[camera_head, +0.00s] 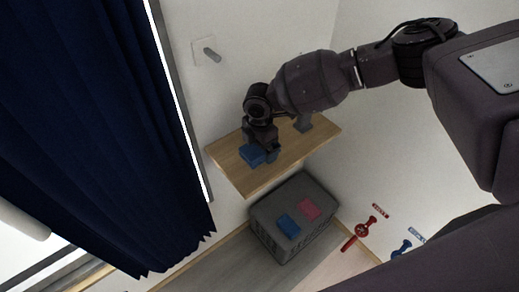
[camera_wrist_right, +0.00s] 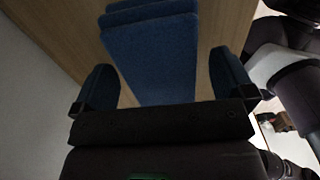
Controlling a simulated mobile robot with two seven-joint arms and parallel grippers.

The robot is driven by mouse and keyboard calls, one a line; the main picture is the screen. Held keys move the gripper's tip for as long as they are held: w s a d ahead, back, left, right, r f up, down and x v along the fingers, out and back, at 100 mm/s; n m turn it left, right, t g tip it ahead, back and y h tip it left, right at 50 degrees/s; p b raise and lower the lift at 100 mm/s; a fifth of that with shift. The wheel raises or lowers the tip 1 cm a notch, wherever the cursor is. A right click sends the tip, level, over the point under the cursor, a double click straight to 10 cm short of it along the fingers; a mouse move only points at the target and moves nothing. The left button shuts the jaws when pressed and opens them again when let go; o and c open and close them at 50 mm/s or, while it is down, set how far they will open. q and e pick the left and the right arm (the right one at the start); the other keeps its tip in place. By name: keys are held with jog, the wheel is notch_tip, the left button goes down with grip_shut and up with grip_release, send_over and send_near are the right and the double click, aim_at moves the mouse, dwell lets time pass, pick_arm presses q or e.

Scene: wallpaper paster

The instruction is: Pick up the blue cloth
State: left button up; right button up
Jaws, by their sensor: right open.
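A blue cloth (camera_head: 251,155), folded flat, lies on the wooden wall shelf near its left side. In the right wrist view the blue cloth (camera_wrist_right: 150,50) shows as stacked, slightly offset layers that reach between my fingers. My right gripper (camera_head: 262,148) is at the cloth, with its fingers pointing down toward the shelf. In the wrist view the right gripper (camera_wrist_right: 165,82) is open, one finger on each side of the cloth, with gaps visible. Its palm hides the near end of the cloth. My left gripper is not in view.
The wooden shelf (camera_head: 245,183) has a grey object (camera_head: 303,123) near its back right. A grey basket (camera_head: 272,236) below holds another blue cloth (camera_head: 288,226) and a pink cloth (camera_head: 309,208). A dark blue curtain (camera_head: 90,120) hangs left.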

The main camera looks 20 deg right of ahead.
jog(key=shift+c, duration=0.2)
jog(key=c, duration=0.9)
notch_tip(320, 180, up, 11)
jog(key=shift+r+p, duration=0.2)
jog(key=shift+p, duration=0.55)
jog(key=shift+c, duration=0.2)
notch_tip(320, 180, up, 8)
jog(key=shift+r+p, duration=0.25)
jog(key=shift+p, duration=0.15)
